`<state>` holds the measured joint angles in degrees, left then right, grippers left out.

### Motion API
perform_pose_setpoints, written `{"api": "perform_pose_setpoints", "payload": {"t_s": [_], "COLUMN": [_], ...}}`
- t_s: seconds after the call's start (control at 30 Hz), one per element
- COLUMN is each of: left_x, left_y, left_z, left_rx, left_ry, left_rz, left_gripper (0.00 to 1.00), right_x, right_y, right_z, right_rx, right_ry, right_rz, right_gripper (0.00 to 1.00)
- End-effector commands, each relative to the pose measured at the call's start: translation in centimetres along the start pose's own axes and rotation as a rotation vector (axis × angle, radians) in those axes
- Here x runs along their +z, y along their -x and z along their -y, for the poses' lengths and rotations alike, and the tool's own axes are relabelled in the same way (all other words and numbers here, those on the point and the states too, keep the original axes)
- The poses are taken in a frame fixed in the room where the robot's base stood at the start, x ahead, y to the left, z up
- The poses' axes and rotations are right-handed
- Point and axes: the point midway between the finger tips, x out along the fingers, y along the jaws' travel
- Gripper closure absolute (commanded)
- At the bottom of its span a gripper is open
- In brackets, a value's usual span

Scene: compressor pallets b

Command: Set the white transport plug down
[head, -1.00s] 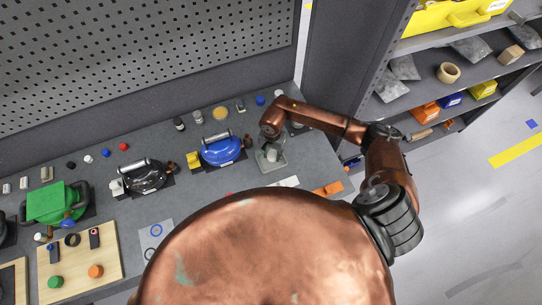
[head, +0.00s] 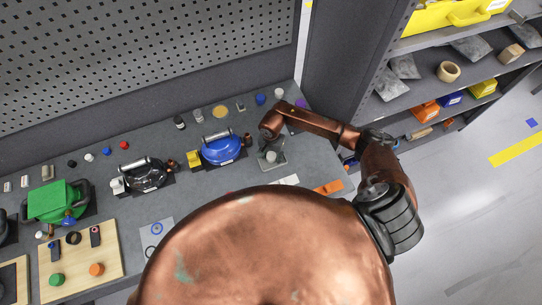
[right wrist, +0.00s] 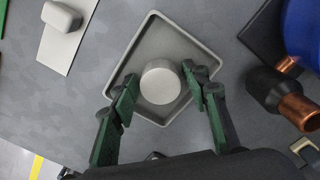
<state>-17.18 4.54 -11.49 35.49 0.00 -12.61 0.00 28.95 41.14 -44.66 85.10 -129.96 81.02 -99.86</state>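The white transport plug (right wrist: 160,82) looks like a short round pale cylinder and stands upright in a shallow grey tray (right wrist: 150,27). In the head view the plug (head: 271,156) shows small in the tray (head: 280,164), near the right end of the bench. My right gripper (right wrist: 160,80) has its two green fingers on either side of the plug. A gap shows at the left finger; the right fingertip is very close to the plug, and I cannot tell if it touches. In the head view the right gripper (head: 269,139) is above the tray's back side. My left gripper is not in view.
A blue compressor (head: 221,150) stands left of the tray, with a dark-and-copper fitting (right wrist: 283,97) near it. A white strip (head: 285,181) and an orange piece (head: 328,188) lie in front. A purple cap (head: 300,103) stands behind my arm. Shelves are at the right.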

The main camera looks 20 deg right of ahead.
Motion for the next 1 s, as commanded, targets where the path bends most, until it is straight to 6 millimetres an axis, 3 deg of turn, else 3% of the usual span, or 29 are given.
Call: {"api": "perform_pose_setpoints", "payload": {"t_s": [0.47,1.0], "left_x": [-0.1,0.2], "left_y": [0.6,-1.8], "left_z": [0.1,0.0], "left_rx": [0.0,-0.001], "left_ry": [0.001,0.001], "left_rz": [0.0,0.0], "left_gripper": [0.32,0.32], "right_x": [0.1,-0.1], "right_y": [0.6,10.5], "right_z": [0.0,0.1], "right_rx": [0.0,-0.002], "right_ry": [-0.001,0.001], "right_rz": [0.002,-0.002], "right_gripper": [0.5,0.5]}}
